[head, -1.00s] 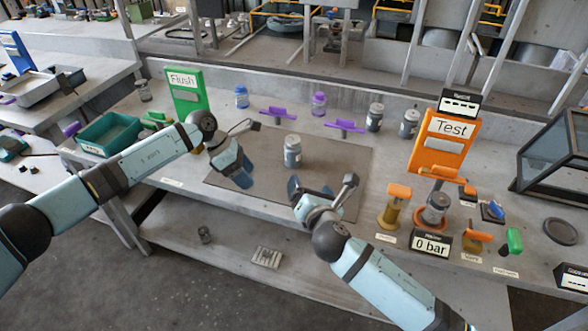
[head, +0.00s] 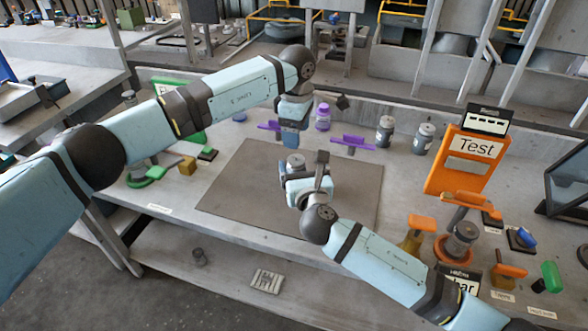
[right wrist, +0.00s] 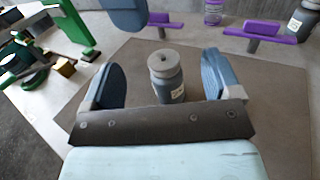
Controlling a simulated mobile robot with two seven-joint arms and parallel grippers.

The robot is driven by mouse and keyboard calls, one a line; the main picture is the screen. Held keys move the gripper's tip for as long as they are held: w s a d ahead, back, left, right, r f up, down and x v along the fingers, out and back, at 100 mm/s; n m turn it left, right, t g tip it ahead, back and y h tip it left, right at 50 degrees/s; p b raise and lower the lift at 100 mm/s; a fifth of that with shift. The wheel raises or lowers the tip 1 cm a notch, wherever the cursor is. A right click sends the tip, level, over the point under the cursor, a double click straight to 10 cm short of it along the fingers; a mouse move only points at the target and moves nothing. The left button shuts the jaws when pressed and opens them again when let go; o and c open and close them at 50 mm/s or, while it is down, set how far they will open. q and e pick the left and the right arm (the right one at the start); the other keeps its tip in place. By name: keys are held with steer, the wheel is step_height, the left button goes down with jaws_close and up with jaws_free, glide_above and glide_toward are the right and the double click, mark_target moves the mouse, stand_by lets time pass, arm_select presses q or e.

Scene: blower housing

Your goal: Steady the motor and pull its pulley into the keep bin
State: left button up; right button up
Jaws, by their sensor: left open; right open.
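The grey motor (right wrist: 169,82), a small upright cylinder with a pale label and a round, holed top, stands on the brown mat (head: 235,195). In the head view my right gripper partly hides it, and only its top (head: 294,160) shows. I cannot make out the pulley as a separate part. My right gripper (right wrist: 160,84) is open, with one finger on either side of the motor in its wrist view and gaps on both sides. My left gripper (head: 290,142) is open, pointing down just above or behind the motor. No keep bin can be made out.
Purple stands (head: 352,141), a purple-topped jar (head: 322,117) and grey canisters (head: 385,130) line the mat's back. The orange Test panel (head: 467,155) and valves (head: 460,240) are at right. My left arm crosses the green items at left. The mat's left half is clear.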

mark_target(288, 171)
arm_select(q)
steer(key=shift+s+r, duration=0.1)
steer(key=shift+s, duration=0.1)
arm_select(e)
step_height(288, 171, down, 8)
steer(key=shift+r, duration=0.1)
steer(key=w, duration=0.2)
steer(key=w+a, duration=0.1)
steer(key=w, duration=0.2)
steer(key=shift+w+a, duration=0.15)
steer(key=shift+w, duration=0.2)
steer(key=shift+w+a, duration=0.1)
steer(key=shift+w, duration=0.5)
steer(key=shift+c, duration=0.2)
